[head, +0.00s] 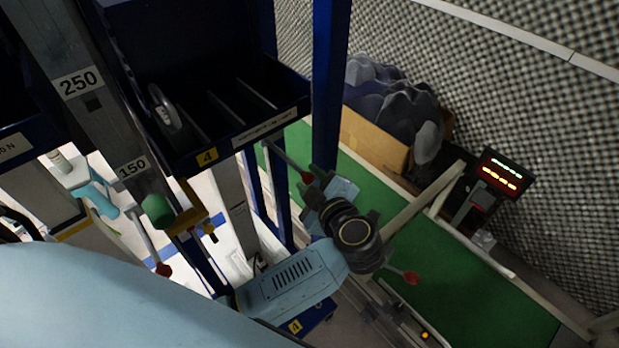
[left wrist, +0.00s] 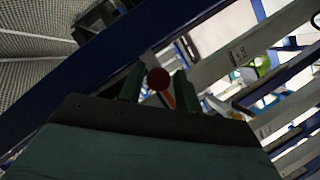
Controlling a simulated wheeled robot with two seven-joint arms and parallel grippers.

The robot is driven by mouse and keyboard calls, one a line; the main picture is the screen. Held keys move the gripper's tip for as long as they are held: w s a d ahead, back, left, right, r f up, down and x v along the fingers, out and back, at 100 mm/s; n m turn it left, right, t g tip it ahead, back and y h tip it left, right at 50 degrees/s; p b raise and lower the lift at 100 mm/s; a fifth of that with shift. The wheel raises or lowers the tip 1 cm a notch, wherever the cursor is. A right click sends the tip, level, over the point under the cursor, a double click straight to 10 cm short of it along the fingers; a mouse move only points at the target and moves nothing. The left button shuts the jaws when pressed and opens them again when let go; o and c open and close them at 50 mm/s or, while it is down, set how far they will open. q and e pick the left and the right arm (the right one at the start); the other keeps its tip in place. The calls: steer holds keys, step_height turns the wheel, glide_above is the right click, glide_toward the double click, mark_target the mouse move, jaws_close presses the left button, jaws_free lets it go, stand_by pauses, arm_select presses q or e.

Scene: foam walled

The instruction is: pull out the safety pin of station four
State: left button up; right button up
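Number 4 labels show on the front of a dark blue bin (head: 225,145) and on a lower box (head: 295,326). Below the bin, a yellow bracket (head: 187,218) on the grey post carries a green knob (head: 157,209) and a small black-and-yellow piece (head: 210,232); I cannot tell which part is the safety pin. My left gripper (head: 316,182) is beside the blue upright, close to a red ball (head: 308,177) on a rod. In the left wrist view, the left gripper's fingers (left wrist: 158,88) stand apart with the red ball (left wrist: 158,78) between them; contact is unclear. My right gripper is not in view.
A blue upright (head: 329,90) stands right by the left gripper. Other red-ball levers show at right (head: 411,278) and lower left (head: 163,270). Behind are a green belt (head: 450,275), a cardboard box (head: 372,138) and a lit display (head: 500,172). Foam walls close the back.

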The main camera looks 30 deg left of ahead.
arm_select(q)
steer(key=v, duration=1.3)
steer(key=shift+b, duration=0.4)
steer(key=shift+s+d+r, duration=0.1)
steer(key=shift+d+r, duration=0.05)
